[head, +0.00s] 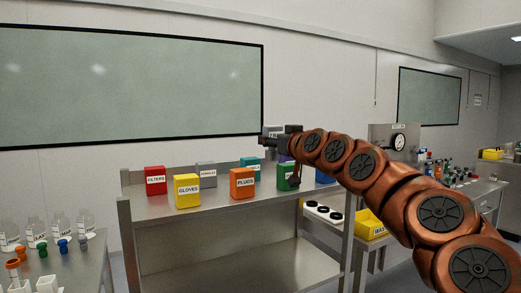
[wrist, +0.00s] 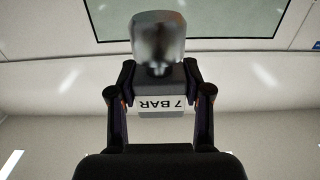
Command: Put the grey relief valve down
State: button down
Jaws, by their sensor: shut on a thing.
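My gripper (wrist: 160,98) is shut on the grey relief valve (wrist: 158,40). In the wrist view the valve sits between the two fingers, with a blurred metallic rounded end and a white label (wrist: 161,104) reading "7 BAR", upside down. In the head view my gripper (head: 278,138) is raised above the right part of the steel shelf unit (head: 215,205), and the valve (head: 268,131) shows only as a small pale piece at its left side, partly hidden by the gripper.
Boxes stand on the shelf top: red FILTERS (head: 155,180), yellow GLOVES (head: 187,190), orange PLUGS (head: 242,183), a grey one (head: 207,174) and a green one (head: 286,176) below my gripper. A bench with bottles (head: 60,230) is at left. A yellow bin (head: 369,225) and gauge panel (head: 392,140) are at right.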

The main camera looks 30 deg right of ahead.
aim_at(275, 155)
jog(key=w+f+p, duration=0.2)
jog(key=w+f, duration=0.2)
jog(key=w, duration=0.2)
jog(key=shift+w+d+p, duration=0.2)
jog(key=shift+w+p, duration=0.05)
jog(key=shift+p, duration=0.05)
jog(key=shift+f, duration=0.15)
dwell(0.4)
jog(key=c, duration=0.5)
grip_release()
jog(key=s+b, duration=0.1)
jog(key=s, duration=0.3)
jog(key=s+b, duration=0.1)
jog(key=s, duration=0.3)
jog(key=s+a+b, duration=0.1)
jog(key=s, duration=0.3)
jog(key=shift+a+b, duration=0.1)
jog(key=shift+b, duration=0.2)
